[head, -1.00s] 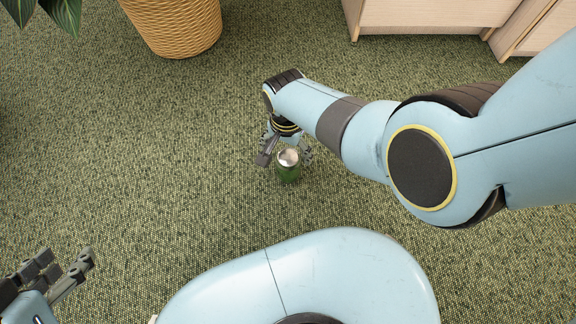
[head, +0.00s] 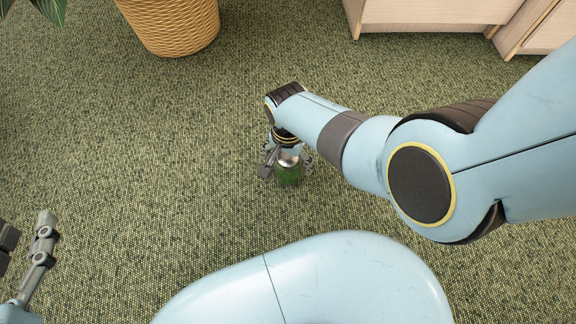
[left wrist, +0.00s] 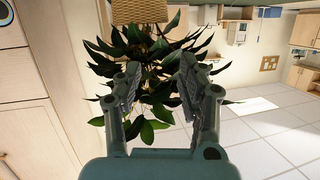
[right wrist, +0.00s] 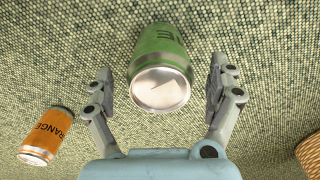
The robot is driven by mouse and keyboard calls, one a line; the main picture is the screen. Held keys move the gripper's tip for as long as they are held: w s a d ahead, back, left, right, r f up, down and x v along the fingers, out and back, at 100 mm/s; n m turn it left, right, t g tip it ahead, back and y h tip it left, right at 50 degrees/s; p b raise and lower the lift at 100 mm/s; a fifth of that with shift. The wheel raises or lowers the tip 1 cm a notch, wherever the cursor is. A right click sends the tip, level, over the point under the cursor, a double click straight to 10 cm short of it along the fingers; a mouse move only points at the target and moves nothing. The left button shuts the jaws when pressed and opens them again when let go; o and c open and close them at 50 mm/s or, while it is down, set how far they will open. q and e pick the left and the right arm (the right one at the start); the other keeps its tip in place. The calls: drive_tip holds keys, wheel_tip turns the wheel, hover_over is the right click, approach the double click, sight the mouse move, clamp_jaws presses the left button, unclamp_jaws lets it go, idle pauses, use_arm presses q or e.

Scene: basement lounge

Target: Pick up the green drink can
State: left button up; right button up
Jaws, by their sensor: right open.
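The green drink can (head: 289,175) stands upright on the carpet in the head view, its silver top partly covered by my right gripper (head: 287,168). In the right wrist view the green can (right wrist: 160,50) lies between the two open fingers of my right gripper (right wrist: 164,88), with a gap on each side. Its silver lid (right wrist: 160,90) faces the camera. My left gripper (head: 25,245) is at the left edge of the head view, away from the can. In the left wrist view the left gripper's fingers (left wrist: 158,85) are apart with nothing held between them.
An orange can (right wrist: 46,135) labelled ORANGE is on the carpet beside the green one in the right wrist view; my arm hides it in the head view. A wicker basket (head: 172,22) and wooden cabinets (head: 430,15) stand at the back. The carpet at left is clear.

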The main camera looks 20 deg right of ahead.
wheel_tip(320, 180, down, 2)
drive_tip(key=shift+f+b, duration=0.1)
drive_tip(key=shift+b, duration=0.7)
use_arm(q)
drive_tip(key=w+d+r+m+t+h, duration=0.1)
drive_tip(key=w+r+t, duration=0.4)
drive_tip(key=r, duration=0.7)
drive_tip(key=shift+w+d+t+h, duration=0.15)
drive_tip(key=shift+w+t+h, duration=0.15)
drive_tip(key=shift+w, duration=0.1)
drive_tip(key=shift+f, duration=0.1)
use_arm(e)
drive_tip(key=c, duration=1)
drive_tip(key=shift+c, duration=0.2)
